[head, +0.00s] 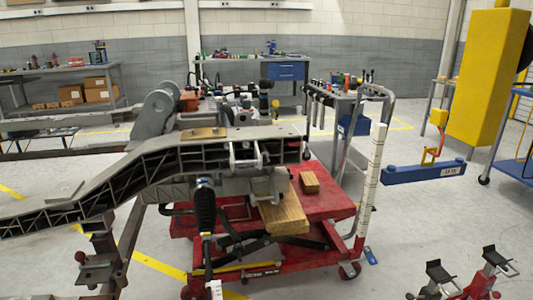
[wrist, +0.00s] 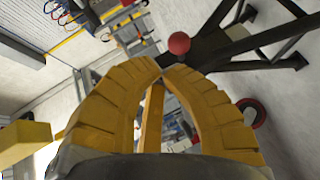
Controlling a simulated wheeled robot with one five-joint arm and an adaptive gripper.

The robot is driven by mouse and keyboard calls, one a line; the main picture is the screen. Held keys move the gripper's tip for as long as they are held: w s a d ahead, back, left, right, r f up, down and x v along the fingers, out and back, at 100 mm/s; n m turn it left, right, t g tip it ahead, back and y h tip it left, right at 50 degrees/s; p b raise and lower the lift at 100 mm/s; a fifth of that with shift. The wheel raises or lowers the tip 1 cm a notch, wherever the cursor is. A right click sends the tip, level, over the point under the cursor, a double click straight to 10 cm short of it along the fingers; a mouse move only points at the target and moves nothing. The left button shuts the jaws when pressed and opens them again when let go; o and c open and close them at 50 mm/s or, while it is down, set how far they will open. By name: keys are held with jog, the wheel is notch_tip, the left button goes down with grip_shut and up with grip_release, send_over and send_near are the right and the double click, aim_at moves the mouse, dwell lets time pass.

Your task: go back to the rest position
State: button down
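My gripper (wrist: 162,69) shows in the wrist view as two ribbed yellow fingers that curve inward, and their tips come together. It is shut, with nothing seen held at the tips. A yellow bar (wrist: 152,118) shows through the gap between the fingers; it looks to be beyond them. I cannot make out my gripper in the head view. The chassis fixture, a grey ribbed frame (head: 150,172), fills the left and middle of the head view.
A red lift table (head: 335,203) stands under the frame, with wooden blocks (head: 310,182) on it. A yellow hoist body (head: 487,75) and blue beam (head: 424,171) hang at right. The wrist view shows a red ball (wrist: 179,43) near dark bars.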

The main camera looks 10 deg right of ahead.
jog(key=w+a+r+y+p, duration=0.1)
jog(key=w+a+r+p, duration=0.2)
jog(key=w+r, duration=0.45)
jog(key=w+a+r+m+t+y+p, duration=0.15)
jog(key=w+r, duration=0.25)
jog(key=r, duration=0.6)
jog(key=w+a+r+n+g+y+p, duration=0.1)
jog(key=w+a+r+y+p, duration=0.15)
jog(key=w+r, duration=0.45)
jog(key=a+r+m+y+p, duration=0.15)
jog(key=a+r+p, duration=0.25)
jog(key=a+r, duration=0.75)
jog(key=a+r+y+p, duration=0.2)
jog(key=a+r+p, duration=0.2)
jog(key=a+r, duration=0.75)
jog(key=s+a+r+m+g+y+p, duration=0.1)
jog(key=s+a+r+p, duration=0.4)
jog(key=a+r, duration=0.4)
jog(key=s+a+r+g+y+p, duration=0.1)
jog(key=s+a+r+y+p, duration=0.15)
jog(key=s+a+r, duration=0.75)
jog(key=s+a+r+g+p, duration=0.1)
jog(key=s+a+r+p, duration=0.2)
jog(key=s, duration=0.8)
jog(key=s+a+r+m+g+p, duration=0.1)
jog(key=s+a+r+p, duration=0.3)
jog(key=s, duration=0.6)
jog(key=shift+s+a+r+g+y, duration=0.4)
jog(key=shift+a+r+g, duration=0.15)
jog(key=shift+a, duration=0.5)
